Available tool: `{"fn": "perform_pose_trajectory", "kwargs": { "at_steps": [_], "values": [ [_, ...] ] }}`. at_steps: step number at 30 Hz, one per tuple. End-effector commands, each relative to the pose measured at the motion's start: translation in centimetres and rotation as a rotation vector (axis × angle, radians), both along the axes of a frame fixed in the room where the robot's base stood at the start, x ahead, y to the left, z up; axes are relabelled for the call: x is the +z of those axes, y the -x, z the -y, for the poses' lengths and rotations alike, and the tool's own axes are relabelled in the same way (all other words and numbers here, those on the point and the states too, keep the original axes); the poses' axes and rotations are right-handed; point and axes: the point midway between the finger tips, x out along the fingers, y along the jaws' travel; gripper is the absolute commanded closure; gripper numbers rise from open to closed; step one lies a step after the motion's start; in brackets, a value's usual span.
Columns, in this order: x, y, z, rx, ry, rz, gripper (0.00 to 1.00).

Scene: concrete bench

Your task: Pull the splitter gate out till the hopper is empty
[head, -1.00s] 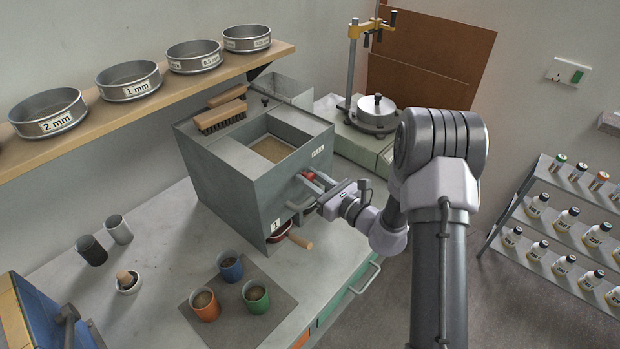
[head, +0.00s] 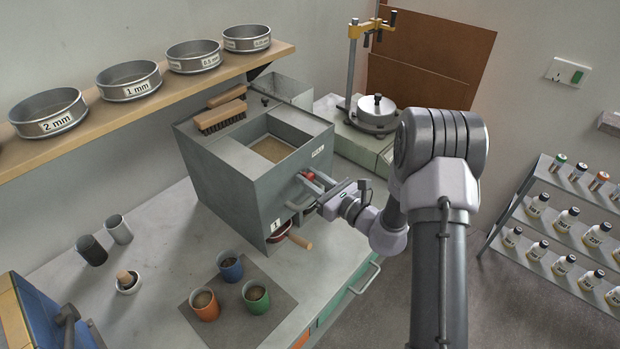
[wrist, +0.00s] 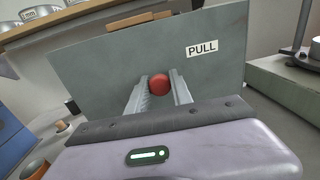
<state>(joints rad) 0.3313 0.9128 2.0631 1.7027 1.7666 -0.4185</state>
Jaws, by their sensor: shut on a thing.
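The grey splitter box (head: 222,168) stands on the bench, with its hopper (head: 271,149) open at the top. Brown sandy material shows inside the hopper. The gate's red knob (head: 308,175) is on the box's right-hand face; it also shows in the wrist view (wrist: 160,84), left of the PULL label (wrist: 202,47). My gripper (head: 315,184) is shut on the red knob, with one finger on each side of it in the wrist view (wrist: 159,92). The gate plate itself is hidden. A dark red pan with a wooden handle (head: 300,241) sits low in the box's front.
Orange, blue and green cups of brown material stand on a grey mat (head: 262,320) in front of the box. Two brushes (head: 221,115) lie on the box top. A shelf (head: 180,95) with sieves runs behind. A bottle rack (head: 565,230) stands at right.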

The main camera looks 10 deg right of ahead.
Motion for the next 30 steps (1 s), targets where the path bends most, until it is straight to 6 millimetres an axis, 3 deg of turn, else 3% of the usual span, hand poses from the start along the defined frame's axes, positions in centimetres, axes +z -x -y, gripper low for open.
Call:
{"fn": "perform_pose_trajectory", "kwargs": {
  "at_steps": [6, 15, 23, 24, 27, 30],
  "values": [
    [-0.1, 0.3, 0.3, -0.001, 0.001, -0.001, 1.0],
    [-0.1, 3.5, 2.8, -0.002, 0.0, -0.001, 1.0],
    [-0.1, 3.8, 2.8, 0.0, 0.0, -0.002, 1.0],
    [-0.1, 3.8, 2.8, 0.0, 0.001, -0.003, 0.71],
    [-0.1, 3.7, 2.8, 0.0, 0.0, -0.002, 0.52],
    [-0.1, 3.7, 2.8, 0.0, 0.0, -0.002, 0.52]
  ]
}}
